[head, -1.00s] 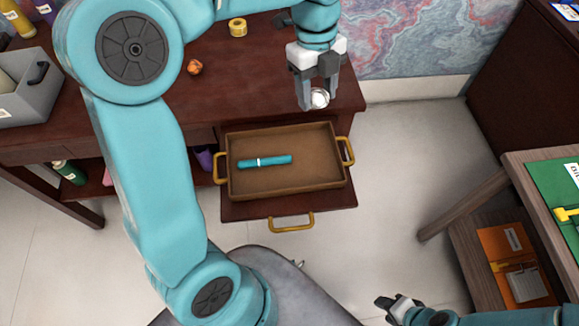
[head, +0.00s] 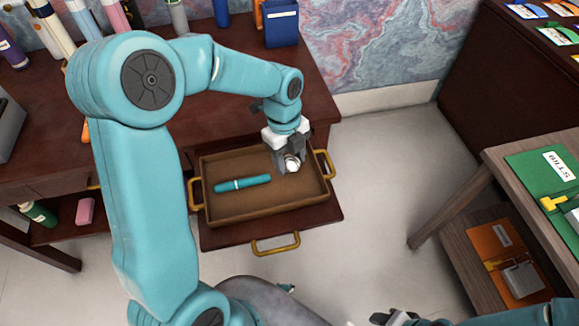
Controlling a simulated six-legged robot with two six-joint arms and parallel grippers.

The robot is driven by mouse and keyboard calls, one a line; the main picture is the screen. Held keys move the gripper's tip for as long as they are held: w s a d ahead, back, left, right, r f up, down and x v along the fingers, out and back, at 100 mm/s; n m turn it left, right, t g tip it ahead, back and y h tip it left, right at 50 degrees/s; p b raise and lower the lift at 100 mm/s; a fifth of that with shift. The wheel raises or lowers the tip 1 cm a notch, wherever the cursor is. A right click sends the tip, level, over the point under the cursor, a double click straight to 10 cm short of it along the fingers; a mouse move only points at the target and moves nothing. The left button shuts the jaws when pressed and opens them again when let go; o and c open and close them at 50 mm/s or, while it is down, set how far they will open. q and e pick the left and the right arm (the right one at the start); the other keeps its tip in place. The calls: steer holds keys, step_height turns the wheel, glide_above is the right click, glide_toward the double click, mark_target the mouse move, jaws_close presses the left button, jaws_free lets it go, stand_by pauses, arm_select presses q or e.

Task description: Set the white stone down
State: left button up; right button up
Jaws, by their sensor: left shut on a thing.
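The white stone (head: 292,166) is a small pale round thing between the fingertips of my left gripper (head: 290,163). The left gripper is shut on it, pointing down, over the right part of the brown tray (head: 240,214). I cannot tell whether the stone touches the tray floor. The tray has yellow handles at both ends and rests on the pulled-out drawer (head: 325,227). My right gripper (head: 390,317) is low at the bottom edge, away from the tray, and its finger gap is not clear.
A teal pen-like stick (head: 243,184) lies in the tray's left and middle part. Bottles and a blue box (head: 281,26) stand at the back of the dark desk. A wooden side table (head: 500,175) with a green folder (head: 535,180) is at the right.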

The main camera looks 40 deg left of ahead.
mark_target(290, 166)
arm_select(q)
step_height(290, 166, down, 4)
steer(key=shift+r, duration=0.15)
steer(key=o, duration=1.1)
steer(key=shift+r, duration=0.25)
steer(key=r, duration=0.3)
steer(key=a+r, duration=0.1)
steer(key=r, duration=0.3)
steer(key=r+p, duration=0.1)
steer(key=r, duration=0.3)
steer(key=shift+w+a+r, duration=0.2)
steer(key=shift+a+r, duration=0.05)
steer(key=shift+a, duration=0.1)
